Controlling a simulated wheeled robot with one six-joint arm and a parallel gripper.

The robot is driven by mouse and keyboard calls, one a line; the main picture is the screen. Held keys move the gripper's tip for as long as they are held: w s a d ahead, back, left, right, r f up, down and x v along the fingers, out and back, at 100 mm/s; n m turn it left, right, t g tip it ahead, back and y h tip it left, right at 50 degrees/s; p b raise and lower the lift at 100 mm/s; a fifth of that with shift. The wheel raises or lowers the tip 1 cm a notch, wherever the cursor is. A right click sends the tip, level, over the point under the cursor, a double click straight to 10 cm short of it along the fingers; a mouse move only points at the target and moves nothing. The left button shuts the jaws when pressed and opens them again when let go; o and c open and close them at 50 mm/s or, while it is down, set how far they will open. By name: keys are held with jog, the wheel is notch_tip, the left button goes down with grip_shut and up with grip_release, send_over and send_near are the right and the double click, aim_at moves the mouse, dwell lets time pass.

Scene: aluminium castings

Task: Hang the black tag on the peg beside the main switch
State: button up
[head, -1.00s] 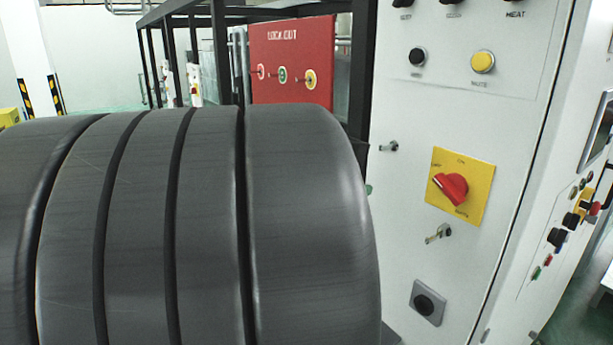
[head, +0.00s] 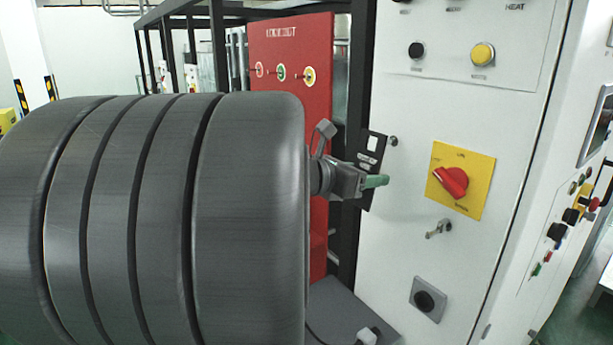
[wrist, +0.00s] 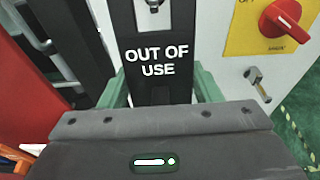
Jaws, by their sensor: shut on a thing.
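The black tag (head: 371,160) is upright in front of the white cabinet, left of the main switch. In the wrist view its lettering reads OUT OF USE on the tag (wrist: 157,40). My gripper (head: 374,182) has green fingers and is shut on the tag's lower part. The wrist view shows the gripper (wrist: 158,92) with a finger on each side. The peg (head: 393,141) shows just right of the tag's upper edge. A metallic piece shows at the tag's top hole in the wrist view; I cannot tell whether the peg passes through. The main switch (head: 451,181) is a red knob on a yellow plate.
A metal key-like latch (head: 438,228) sticks out below the switch, and a dark round socket (head: 428,300) is lower down. A red lockout board (head: 290,110) stands behind, beside a black frame (head: 360,70). My large grey arm link covers the left.

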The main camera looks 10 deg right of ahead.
jog(key=shift+b+x, duration=0.85)
jog(key=shift+x, duration=1.25)
jog(key=shift+f, duration=0.15)
jog(key=o, duration=1.1)
jog(key=shift+c, duration=0.2)
jog(key=shift+s+a, duration=0.1)
jog(key=v, duration=1.3)
jog(key=shift+a+b, duration=0.35)
jog(key=shift+b, duration=0.1)
jog(key=shift+s, duration=0.1)
